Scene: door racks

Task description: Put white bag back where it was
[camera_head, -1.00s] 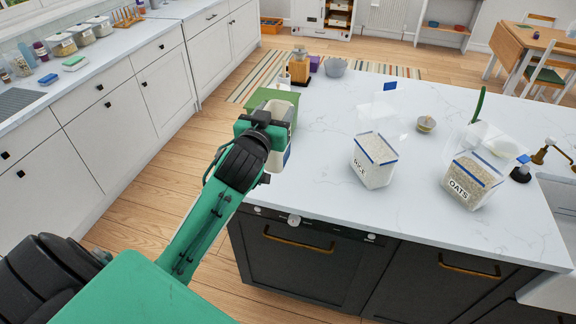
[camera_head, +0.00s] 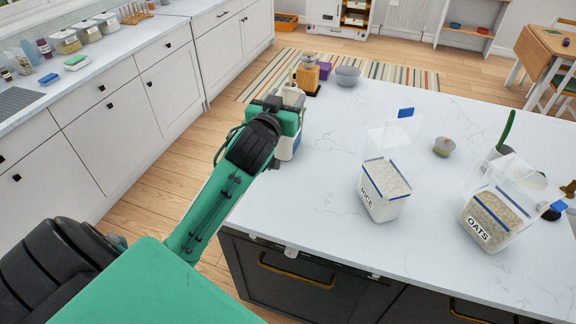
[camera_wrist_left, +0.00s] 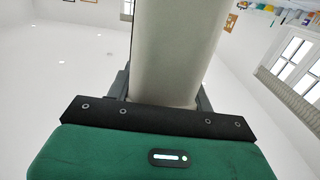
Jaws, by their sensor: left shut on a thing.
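My left gripper (camera_head: 281,108) is at the left part of the white island counter, its arm reaching in from the left. It is shut on the white bag (camera_head: 291,96), which is mostly hidden behind the gripper in the head view. In the left wrist view the bag (camera_wrist_left: 176,50) is a pale, cream-white shape rising from between the fingers. A white and blue lower part shows below the gripper; I cannot tell whether it touches the counter. My right gripper is not in view.
An open RICE container (camera_head: 384,190) and an open OATS container (camera_head: 492,218) stand on the counter (camera_head: 320,215).

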